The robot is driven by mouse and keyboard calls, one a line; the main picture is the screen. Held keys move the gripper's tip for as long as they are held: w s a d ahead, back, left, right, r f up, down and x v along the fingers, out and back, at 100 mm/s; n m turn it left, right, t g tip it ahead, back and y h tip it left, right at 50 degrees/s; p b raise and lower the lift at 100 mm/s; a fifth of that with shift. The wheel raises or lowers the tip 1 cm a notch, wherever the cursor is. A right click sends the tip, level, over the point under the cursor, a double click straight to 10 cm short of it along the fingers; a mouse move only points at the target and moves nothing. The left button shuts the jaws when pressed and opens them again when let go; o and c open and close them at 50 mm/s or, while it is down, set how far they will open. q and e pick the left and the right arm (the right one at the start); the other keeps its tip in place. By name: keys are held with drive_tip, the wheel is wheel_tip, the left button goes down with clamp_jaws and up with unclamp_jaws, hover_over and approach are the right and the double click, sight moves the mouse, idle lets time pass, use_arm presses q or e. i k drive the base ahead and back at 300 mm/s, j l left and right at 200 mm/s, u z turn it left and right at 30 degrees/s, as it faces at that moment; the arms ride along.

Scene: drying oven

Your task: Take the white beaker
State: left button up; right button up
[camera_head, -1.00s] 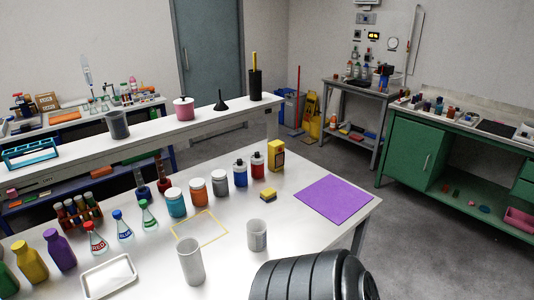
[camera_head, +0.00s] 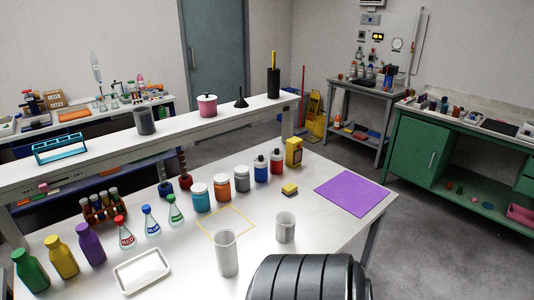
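A tall white beaker (camera_head: 226,254) stands upright on the white table (camera_head: 185,275), near its front edge. A smaller, pale whitish beaker with faint markings (camera_head: 285,228) stands upright to its right and a little farther back. I cannot tell which of the two is the named one. Both stand apart from each other. A dark ribbed part of my own arm shows at the bottom, just right of the tall beaker. Neither gripper is in view.
A white tray (camera_head: 121,281) lies left of the tall beaker. A yellow square outline (camera_head: 247,219) is behind it. Several jars, including an orange one (camera_head: 222,188), flasks and bottles line the table. A purple mat (camera_head: 356,193) lies right, with clear table before it.

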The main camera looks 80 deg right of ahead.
sight(285, 221)
drive_tip(key=i+j+z, duration=0.1)
drive_tip(key=z, duration=2.55)
drive_tip(key=i+l+u, duration=0.1)
drive_tip(key=l, duration=0.35)
drive_tip(key=i+l, duration=0.1)
drive_tip(key=l, duration=0.35)
drive_tip(key=u, duration=0.05)
